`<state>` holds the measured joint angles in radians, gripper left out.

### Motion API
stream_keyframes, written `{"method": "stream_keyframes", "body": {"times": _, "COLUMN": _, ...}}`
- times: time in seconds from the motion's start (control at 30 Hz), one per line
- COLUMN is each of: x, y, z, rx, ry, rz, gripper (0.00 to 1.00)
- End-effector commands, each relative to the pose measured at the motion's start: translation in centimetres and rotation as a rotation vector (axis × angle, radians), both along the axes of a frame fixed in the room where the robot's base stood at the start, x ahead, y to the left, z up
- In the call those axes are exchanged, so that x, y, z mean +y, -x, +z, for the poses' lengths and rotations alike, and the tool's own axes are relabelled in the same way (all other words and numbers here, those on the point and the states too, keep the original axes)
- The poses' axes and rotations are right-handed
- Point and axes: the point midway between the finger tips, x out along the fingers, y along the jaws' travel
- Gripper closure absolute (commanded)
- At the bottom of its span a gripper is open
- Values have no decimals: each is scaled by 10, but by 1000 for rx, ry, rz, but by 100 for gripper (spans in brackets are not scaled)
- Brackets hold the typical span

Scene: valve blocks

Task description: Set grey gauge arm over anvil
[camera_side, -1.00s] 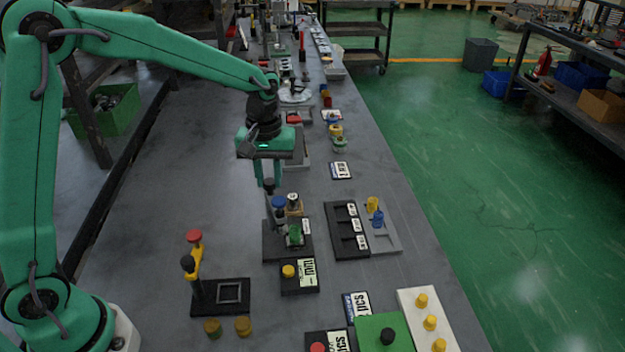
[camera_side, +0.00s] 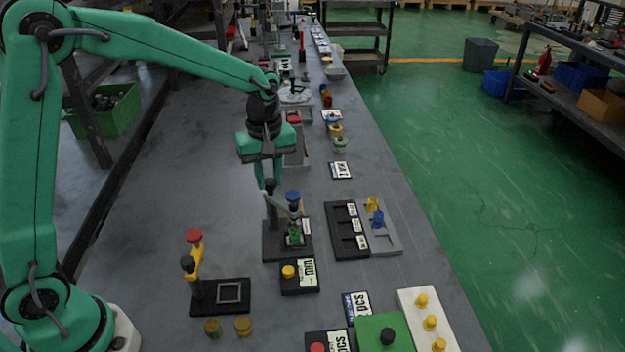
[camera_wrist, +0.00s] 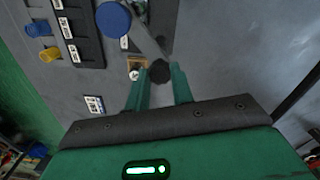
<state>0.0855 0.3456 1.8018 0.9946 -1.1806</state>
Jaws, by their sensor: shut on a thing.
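The grey gauge arm (camera_side: 280,204) reaches from a black knob on a dark post toward the near right. A blue cap (camera_side: 293,197) tops its outer end; arm (camera_wrist: 147,38) and cap (camera_wrist: 113,20) also show in the wrist view. My gripper (camera_side: 267,186) points down with its fingers shut on the black knob (camera_wrist: 160,72) at the arm's inner end. The post stands on a black base (camera_side: 272,253). A green part (camera_side: 295,238) stands on that base below the cap. The anvil cannot be picked out clearly, and I cannot tell whether the cap is right over it.
A black box with a yellow button (camera_side: 288,271) is in front of the base. A black tray (camera_side: 337,247) and a grey tray (camera_side: 389,243) with yellow and blue parts stand to the right. The bench between is bare.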

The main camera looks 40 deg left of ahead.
Motion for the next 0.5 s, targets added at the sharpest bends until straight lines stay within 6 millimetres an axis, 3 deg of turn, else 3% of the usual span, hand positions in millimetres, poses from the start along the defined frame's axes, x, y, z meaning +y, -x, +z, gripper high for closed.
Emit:
{"method": "stream_keyframes", "body": {"times": 0.13, "x": 1, "y": -1, "z": 2, "rx": -3, "ry": 0, "rz": 5, "gripper": 100}}
{"method": "stream_keyframes", "body": {"times": 0.17, "x": 1, "y": -1, "z": 2, "rx": -3, "ry": 0, "rz": 5, "gripper": 73}}
{"method": "stream_keyframes", "body": {"times": 0.27, "x": 0, "y": -1, "z": 2, "rx": -3, "ry": 0, "rz": 3, "gripper": 55}}
{"method": "stream_keyframes", "body": {"times": 0.5, "x": 0, "y": 0, "z": 1, "rx": -1, "ry": 0, "rz": 2, "gripper": 55}}
